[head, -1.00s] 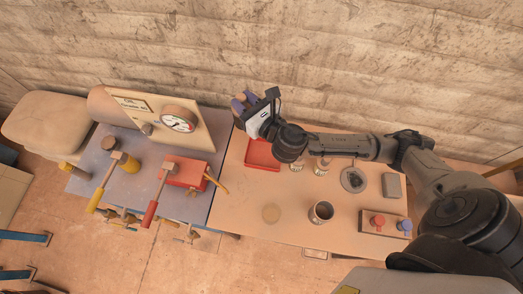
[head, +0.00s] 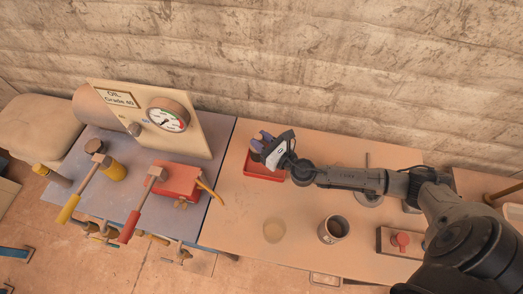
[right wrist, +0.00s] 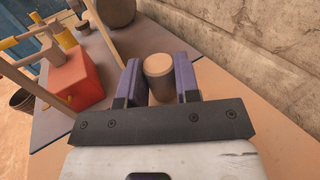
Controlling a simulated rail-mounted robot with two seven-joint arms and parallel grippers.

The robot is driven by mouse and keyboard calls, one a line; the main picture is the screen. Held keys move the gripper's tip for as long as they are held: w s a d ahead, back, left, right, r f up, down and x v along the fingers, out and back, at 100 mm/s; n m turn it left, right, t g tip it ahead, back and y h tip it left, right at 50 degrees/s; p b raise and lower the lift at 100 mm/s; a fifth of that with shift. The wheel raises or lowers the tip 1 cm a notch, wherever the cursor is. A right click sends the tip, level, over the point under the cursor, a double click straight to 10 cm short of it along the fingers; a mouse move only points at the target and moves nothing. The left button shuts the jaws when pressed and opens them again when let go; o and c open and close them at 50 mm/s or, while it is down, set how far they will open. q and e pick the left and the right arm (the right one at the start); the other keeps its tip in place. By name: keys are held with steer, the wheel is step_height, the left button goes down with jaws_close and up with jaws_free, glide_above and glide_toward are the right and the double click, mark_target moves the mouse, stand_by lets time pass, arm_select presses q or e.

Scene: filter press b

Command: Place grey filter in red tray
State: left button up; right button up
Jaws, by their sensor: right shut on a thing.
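My right gripper (head: 262,145) is over the back part of the red tray (head: 262,171), above the table. In the right wrist view its purple fingers (right wrist: 160,82) are shut on a short cylinder with a grey-brown side and paler top, which appears to be the grey filter (right wrist: 159,86). The filter cannot be made out in the head view. The tray's front part shows below the gripper in the head view; the rest is hidden. My left gripper is not in view.
Left of the tray stands a red press (head: 177,180) with a yellow handle, beside a gauge panel (head: 150,115). A dark cup (head: 333,229), a pale disc (head: 274,231) and a board with a red knob (head: 400,240) are on the table. The wall is close behind.

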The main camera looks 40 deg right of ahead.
step_height(320, 180, down, 4)
steer(key=shift+r+b, duration=0.25)
steer(key=shift+b, duration=0.4)
steer(key=shift+f, duration=0.4)
steer(key=shift+f, duration=0.1)
steer(key=shift+f+b, duration=0.1)
steer(key=shift+b, duration=0.2)
steer(key=o, duration=1)
steer(key=shift+c, duration=0.2)
